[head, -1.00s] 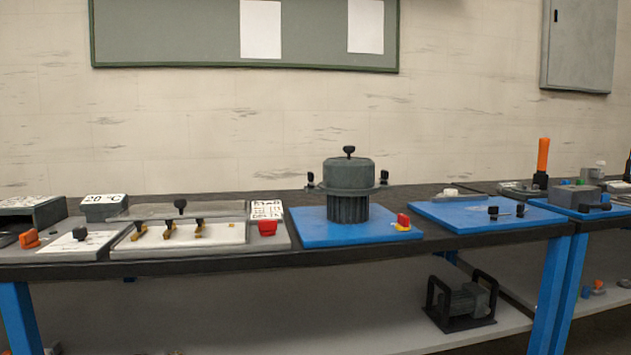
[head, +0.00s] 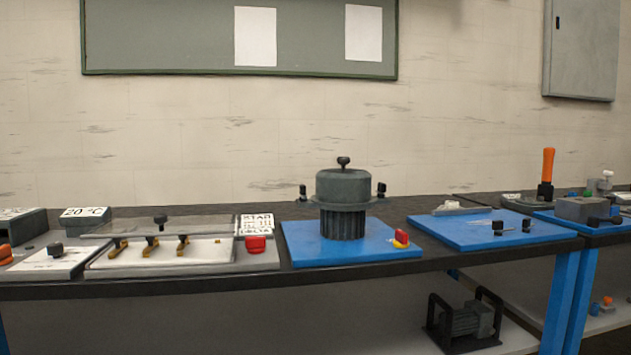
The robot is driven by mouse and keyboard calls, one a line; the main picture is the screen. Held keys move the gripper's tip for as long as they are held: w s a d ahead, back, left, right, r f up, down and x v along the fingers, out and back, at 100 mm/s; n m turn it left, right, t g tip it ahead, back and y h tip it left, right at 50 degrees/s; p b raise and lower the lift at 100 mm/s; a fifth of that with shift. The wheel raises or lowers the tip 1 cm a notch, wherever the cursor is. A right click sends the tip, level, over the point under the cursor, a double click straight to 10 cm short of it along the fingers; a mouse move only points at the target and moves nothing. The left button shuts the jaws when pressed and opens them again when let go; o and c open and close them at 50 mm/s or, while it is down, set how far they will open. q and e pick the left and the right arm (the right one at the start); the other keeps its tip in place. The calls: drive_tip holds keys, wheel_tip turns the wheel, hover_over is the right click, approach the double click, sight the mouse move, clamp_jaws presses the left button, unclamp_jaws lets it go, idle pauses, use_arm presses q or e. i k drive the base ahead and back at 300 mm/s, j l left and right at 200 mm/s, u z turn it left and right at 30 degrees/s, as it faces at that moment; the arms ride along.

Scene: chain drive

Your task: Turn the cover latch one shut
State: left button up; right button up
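A grey round housing with a domed cover (head: 343,187) stands on a blue plate (head: 300,256) at the middle of the bench. The cover has a black knob (head: 344,161) on top. Two small black latch-like knobs stand upright at its flange, one at the left (head: 302,192) and one at the right (head: 381,189). I cannot tell which of them is latch one, or whether either is turned shut. Neither of my grippers is in view.
To the left is a clear-lidded panel (head: 210,251) with yellow-black levers and a red button (head: 256,244). Another blue plate (head: 470,236) lies to the right. The dark bench edge (head: 200,287) runs across the front.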

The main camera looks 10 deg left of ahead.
sight(302, 188)
drive_tip(key=i+l+z, duration=0.3)
drive_tip(key=i+l, duration=0.45)
drive_tip(key=l, duration=0.05)
